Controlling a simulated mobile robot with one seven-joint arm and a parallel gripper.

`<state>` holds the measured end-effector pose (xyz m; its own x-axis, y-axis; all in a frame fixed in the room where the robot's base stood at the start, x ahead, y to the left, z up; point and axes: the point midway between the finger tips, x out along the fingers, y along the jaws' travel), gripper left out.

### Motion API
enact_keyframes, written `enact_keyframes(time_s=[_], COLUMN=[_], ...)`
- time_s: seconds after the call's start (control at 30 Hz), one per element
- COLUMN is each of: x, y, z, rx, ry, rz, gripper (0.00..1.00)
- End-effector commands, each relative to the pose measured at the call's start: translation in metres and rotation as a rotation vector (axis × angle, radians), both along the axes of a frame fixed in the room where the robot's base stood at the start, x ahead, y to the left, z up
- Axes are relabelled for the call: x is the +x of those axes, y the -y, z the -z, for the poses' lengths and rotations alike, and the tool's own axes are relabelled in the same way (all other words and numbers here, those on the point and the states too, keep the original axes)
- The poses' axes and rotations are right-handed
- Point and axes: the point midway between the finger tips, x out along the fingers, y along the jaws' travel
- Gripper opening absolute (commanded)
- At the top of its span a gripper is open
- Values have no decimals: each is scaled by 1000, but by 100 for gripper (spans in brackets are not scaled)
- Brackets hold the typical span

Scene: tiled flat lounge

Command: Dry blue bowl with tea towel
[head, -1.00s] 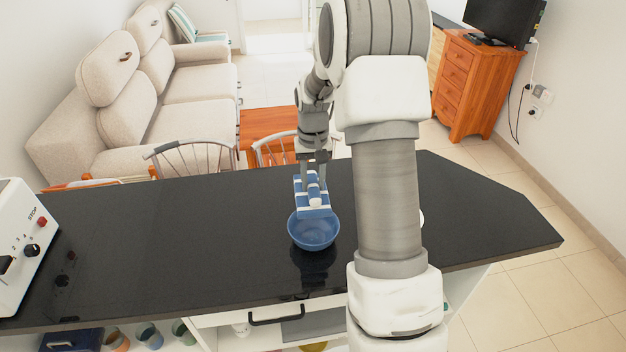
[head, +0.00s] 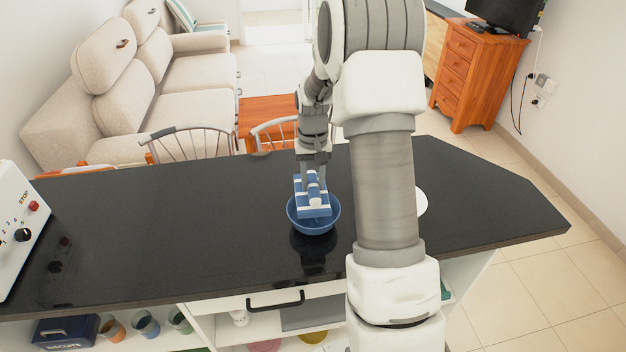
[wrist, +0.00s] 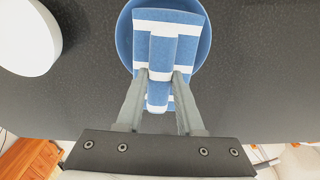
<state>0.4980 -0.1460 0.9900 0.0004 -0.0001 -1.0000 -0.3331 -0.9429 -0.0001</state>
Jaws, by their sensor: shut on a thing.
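The blue bowl (head: 314,226) stands upright on the black countertop; its rim also shows behind the towel in the wrist view (wrist: 203,45). My gripper (head: 314,178) is shut on the blue and white striped tea towel (head: 311,205), pinching a raised fold of it. In the wrist view the fingertips (wrist: 160,76) press on both sides of the fold of the towel (wrist: 180,45). The towel lies over the bowl's opening and hides much of its inside. I cannot tell how firmly it touches the bowl's inner wall.
A white round dish (wrist: 28,38) stands beside the bowl, partly behind my arm in the head view (head: 421,203). A white appliance (head: 20,225) is at the counter's left end. The black counter (head: 150,225) is clear between them. Chairs (head: 200,148) stand beyond the far edge.

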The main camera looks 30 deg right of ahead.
Motion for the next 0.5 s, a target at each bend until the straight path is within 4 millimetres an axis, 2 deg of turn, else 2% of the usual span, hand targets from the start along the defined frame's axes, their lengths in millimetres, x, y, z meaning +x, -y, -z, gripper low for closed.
enact_keyframes(time_s=[0.5], x=[0], y=[0], z=[6], rx=[0], ry=[0], rz=[0], gripper=[0])
